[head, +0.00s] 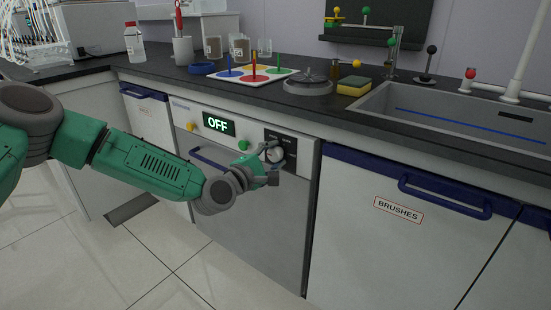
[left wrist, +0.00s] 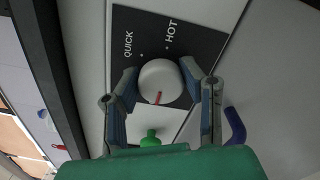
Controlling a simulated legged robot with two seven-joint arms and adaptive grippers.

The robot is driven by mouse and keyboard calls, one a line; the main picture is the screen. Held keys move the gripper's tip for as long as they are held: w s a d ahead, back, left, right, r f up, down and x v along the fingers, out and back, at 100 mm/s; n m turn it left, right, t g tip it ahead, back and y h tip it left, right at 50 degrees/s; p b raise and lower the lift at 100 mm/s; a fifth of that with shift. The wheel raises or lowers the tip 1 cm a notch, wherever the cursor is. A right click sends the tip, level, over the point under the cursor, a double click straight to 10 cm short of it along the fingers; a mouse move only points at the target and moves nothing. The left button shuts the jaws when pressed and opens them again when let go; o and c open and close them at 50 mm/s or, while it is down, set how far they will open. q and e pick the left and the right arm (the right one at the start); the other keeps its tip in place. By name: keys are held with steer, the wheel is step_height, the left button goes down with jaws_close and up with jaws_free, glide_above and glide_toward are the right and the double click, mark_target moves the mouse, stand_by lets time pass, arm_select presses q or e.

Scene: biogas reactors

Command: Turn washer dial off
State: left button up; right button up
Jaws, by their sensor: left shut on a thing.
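The washer (head: 245,225) is built in under the counter, and its display (head: 218,124) reads OFF. Its round white dial (left wrist: 160,82) sits on a black panel (left wrist: 188,48) marked QUICK and HOT. The dial's red mark points toward the green button (left wrist: 150,139) in the left wrist view. My left gripper (left wrist: 161,85) is shut on the dial, with one finger on each side of it. In the head view the left gripper (head: 272,164) partly covers the dial. My right gripper is not in view.
A blue handle (head: 215,160), a yellow button (head: 191,126) and a green button (head: 243,145) are on the washer's front. The BRUSHES cabinet (head: 350,240) with a blue handle is to the right. The tiled floor in front is clear.

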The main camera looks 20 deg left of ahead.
arm_select(q)
steer(key=shift+s+a+f, duration=0.1)
steer(key=shift+f, duration=0.4)
steer(key=o, duration=1.2)
steer(key=shift+c, duration=0.2)
steer(key=shift+a+r, duration=0.1)
steer(key=shift+r, duration=0.05)
steer(key=shift+r, duration=0.1)
steer(key=v, duration=1.1)
steer(key=shift+s+a, duration=0.2)
steer(key=shift+s, duration=0.15)
